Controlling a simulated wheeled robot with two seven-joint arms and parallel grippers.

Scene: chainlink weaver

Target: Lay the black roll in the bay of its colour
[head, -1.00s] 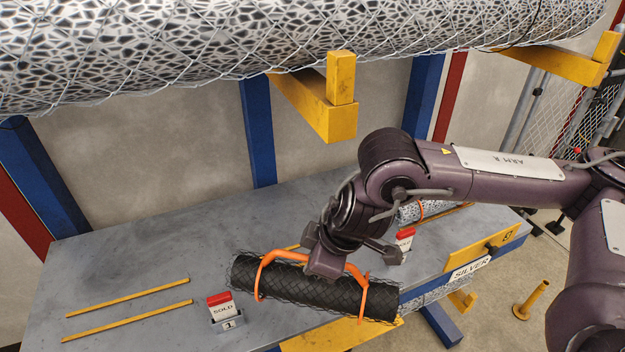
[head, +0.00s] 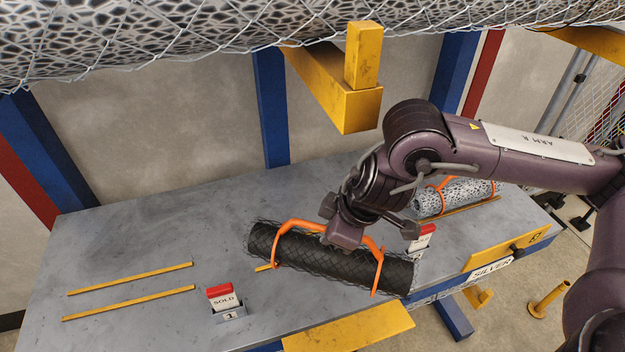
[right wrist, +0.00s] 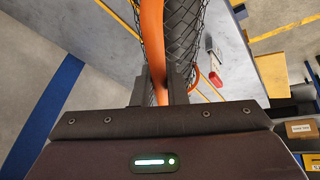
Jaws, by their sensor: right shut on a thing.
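The black roll (head: 310,252) is a dark mesh cylinder with an orange carrying handle (head: 283,229). My right gripper (head: 342,238) is shut on the orange handle and holds the roll, which tilts down slightly to the right in the head view. In the right wrist view the orange handle (right wrist: 152,40) runs between the fingers (right wrist: 161,85), with the black mesh (right wrist: 182,40) beside it. The roll covers part of the grey table (head: 130,235); whether it touches the top is unclear. A yellow strip (head: 264,268) shows partly behind it. My left gripper is not in view.
Two yellow strips (head: 128,303) mark an empty bay at the table's left. A red-topped SOLD card (head: 222,298) stands near the front edge. A silver roll (head: 455,196) lies at the right, above a SILVER label (head: 492,268). A yellow beam (head: 340,90) juts out overhead.

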